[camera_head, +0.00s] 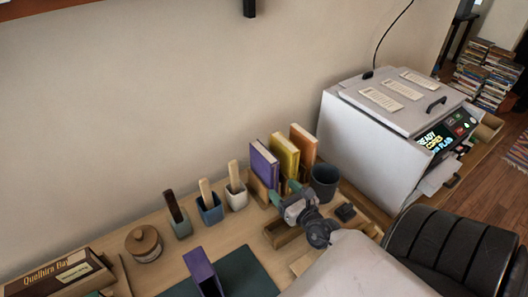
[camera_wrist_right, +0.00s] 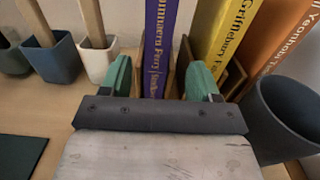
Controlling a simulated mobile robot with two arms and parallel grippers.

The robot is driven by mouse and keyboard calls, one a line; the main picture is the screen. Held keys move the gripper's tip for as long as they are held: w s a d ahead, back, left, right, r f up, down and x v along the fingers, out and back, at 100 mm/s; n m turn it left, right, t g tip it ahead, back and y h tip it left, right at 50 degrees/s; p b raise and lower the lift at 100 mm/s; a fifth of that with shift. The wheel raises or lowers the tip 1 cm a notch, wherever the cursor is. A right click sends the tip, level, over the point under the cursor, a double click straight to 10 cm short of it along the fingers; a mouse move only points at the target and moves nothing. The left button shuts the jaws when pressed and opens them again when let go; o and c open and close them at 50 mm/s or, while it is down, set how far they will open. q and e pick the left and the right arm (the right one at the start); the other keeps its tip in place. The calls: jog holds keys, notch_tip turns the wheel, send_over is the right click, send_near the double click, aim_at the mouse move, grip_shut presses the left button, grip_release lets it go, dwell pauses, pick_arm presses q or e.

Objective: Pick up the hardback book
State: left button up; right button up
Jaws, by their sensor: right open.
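Three upright books stand in a wooden holder by the wall: a purple one (camera_head: 264,166), a yellow one (camera_head: 285,157) and an orange one (camera_head: 304,146). Which is the hardback cannot be told by looks alone. My right gripper (camera_head: 284,192), with green fingers, is open in front of the purple and yellow books. In the right wrist view the purple book's spine (camera_wrist_right: 159,45) shows between the two open fingers (camera_wrist_right: 158,76), with gaps on both sides. Whether the fingertips reach past the spine is unclear. My left gripper is not in view.
A dark cup (camera_head: 325,182) stands right of the books, and a grey machine (camera_head: 365,135) beyond it. Small pots (camera_head: 236,196) with upright wooden pieces stand left. A purple object (camera_head: 203,274), a dark green mat (camera_head: 250,279) and a book titled "Quelhira Bay" (camera_head: 60,275) are further left.

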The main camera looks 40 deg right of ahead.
aim_at(275, 182)
jog(key=shift+w+p, duration=0.3)
jog(key=shift+w, duration=1.7)
jog(key=shift+c, duration=0.3)
jog(key=shift+r, duration=0.1)
grip_shut()
